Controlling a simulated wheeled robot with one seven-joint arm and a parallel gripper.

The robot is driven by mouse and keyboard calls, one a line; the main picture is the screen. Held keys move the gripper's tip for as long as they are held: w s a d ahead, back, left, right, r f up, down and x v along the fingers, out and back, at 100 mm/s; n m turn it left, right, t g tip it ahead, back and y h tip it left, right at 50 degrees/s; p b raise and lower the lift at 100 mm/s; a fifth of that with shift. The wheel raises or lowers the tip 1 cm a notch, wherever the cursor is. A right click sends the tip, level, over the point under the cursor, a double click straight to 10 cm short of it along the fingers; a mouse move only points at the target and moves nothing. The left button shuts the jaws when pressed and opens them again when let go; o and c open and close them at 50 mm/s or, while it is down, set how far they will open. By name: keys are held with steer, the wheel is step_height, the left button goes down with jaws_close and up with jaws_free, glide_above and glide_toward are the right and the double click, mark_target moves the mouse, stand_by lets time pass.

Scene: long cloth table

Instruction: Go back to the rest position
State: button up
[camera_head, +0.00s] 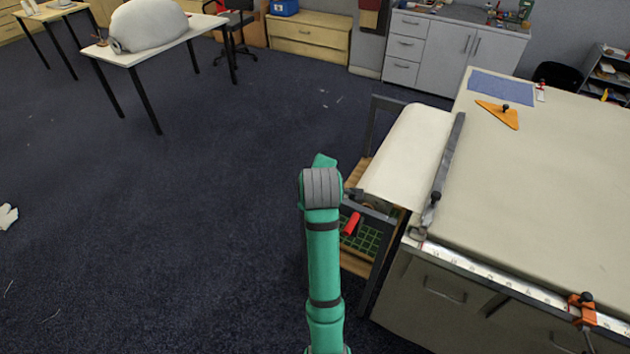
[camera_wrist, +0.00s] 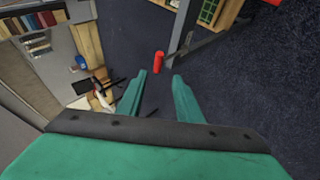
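My gripper (camera_wrist: 160,75) shows in the wrist view. Its two green fingers stand apart with a clear gap, and nothing is held between them. In the head view my green arm rises from the bottom centre to a grey-banded joint, and my gripper is hidden there. The arm stands left of the long cloth table (camera_head: 560,190), apart from its top as far as I can see. A red upright piece (camera_wrist: 159,62) shows beyond the fingertips in the wrist view; I cannot tell what it belongs to.
A red cylinder (camera_head: 351,223) lies by a green grid mat (camera_head: 366,238) in the frame at the table's left end, close to my arm. An orange triangle (camera_head: 498,114) and blue sheet (camera_head: 502,88) lie on the table. Dark carpet (camera_head: 180,220) on the left is mostly clear.

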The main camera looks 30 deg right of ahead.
stand_by(0.4)
steer(key=s+a+f+m+t, duration=0.2)
steer(key=s+a+f, duration=0.2)
steer(key=a+f, duration=0.75)
steer(key=s+a+f+m+t+y, duration=0.1)
steer(key=s+a+f+m+t, duration=0.1)
steer(key=s+a+f, duration=0.75)
steer(key=s+a+m+t+y, duration=0.1)
steer(key=s+a, duration=0.2)
steer(key=s, duration=0.4)
steer(key=s+a+m, duration=0.1)
steer(key=s+a, duration=0.2)
steer(key=s, duration=0.4)
steer(key=s+a+r+m+t+y, duration=0.1)
steer(key=s+r, duration=0.3)
steer(key=s, duration=0.2)
steer(key=s+a+r+m+t+y, duration=0.1)
steer(key=s+a+r, duration=0.1)
steer(key=s+r, duration=0.2)
steer(key=v, duration=0.3)
steer(key=shift+s+f, duration=0.1)
